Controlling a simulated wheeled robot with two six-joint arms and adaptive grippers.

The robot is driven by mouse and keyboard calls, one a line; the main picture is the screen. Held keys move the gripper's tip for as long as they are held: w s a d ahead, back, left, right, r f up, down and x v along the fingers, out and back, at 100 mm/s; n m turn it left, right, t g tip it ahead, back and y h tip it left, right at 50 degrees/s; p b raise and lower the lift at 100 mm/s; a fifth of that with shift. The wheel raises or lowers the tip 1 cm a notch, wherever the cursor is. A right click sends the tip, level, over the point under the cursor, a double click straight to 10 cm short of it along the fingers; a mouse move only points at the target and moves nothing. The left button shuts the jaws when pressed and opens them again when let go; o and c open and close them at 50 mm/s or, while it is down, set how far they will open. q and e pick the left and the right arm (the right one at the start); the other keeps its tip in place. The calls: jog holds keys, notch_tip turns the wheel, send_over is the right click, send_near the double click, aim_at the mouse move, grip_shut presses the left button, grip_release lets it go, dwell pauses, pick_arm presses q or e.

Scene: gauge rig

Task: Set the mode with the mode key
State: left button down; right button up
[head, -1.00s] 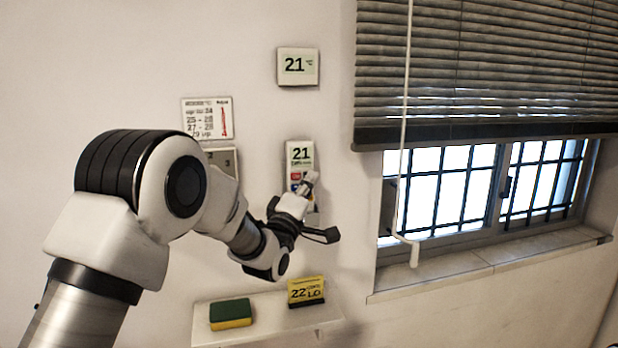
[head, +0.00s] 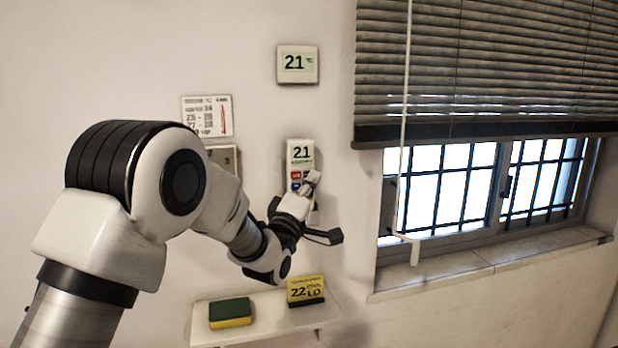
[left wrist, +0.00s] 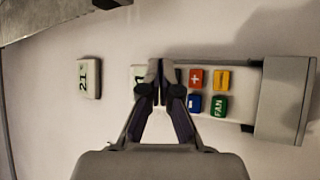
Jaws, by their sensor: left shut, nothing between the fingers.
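A white remote (head: 300,152) is mounted upright on the wall, its display reading 21 above smaller text too blurred to read. In the left wrist view it lies sideways, with a red plus key (left wrist: 196,78), a yellow key (left wrist: 221,80), a blue key (left wrist: 194,103) and a green FAN key (left wrist: 219,106). No key marked mode is readable. My left gripper (head: 313,179) is shut and empty in front of the remote. In the left wrist view its fingertips (left wrist: 163,68) cover part of the remote beside the red key; contact cannot be told. My right gripper is out of view.
A wall unit (head: 297,64) reads 21 °C above the remote. A shelf (head: 270,335) below holds a yellow card (head: 306,290) reading 22 COOL LO and a sponge (head: 231,313). A calendar sheet (head: 207,116) hangs left; a blind cord (head: 405,130) hangs right.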

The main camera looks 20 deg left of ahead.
pick_arm(q)
jog(key=s+d, duration=0.1)
jog(key=s+b, duration=0.1)
jog(key=s+d+b, duration=0.1)
jog(key=s, duration=0.1)
jog(key=shift+d, duration=0.35)
dwell(0.8)
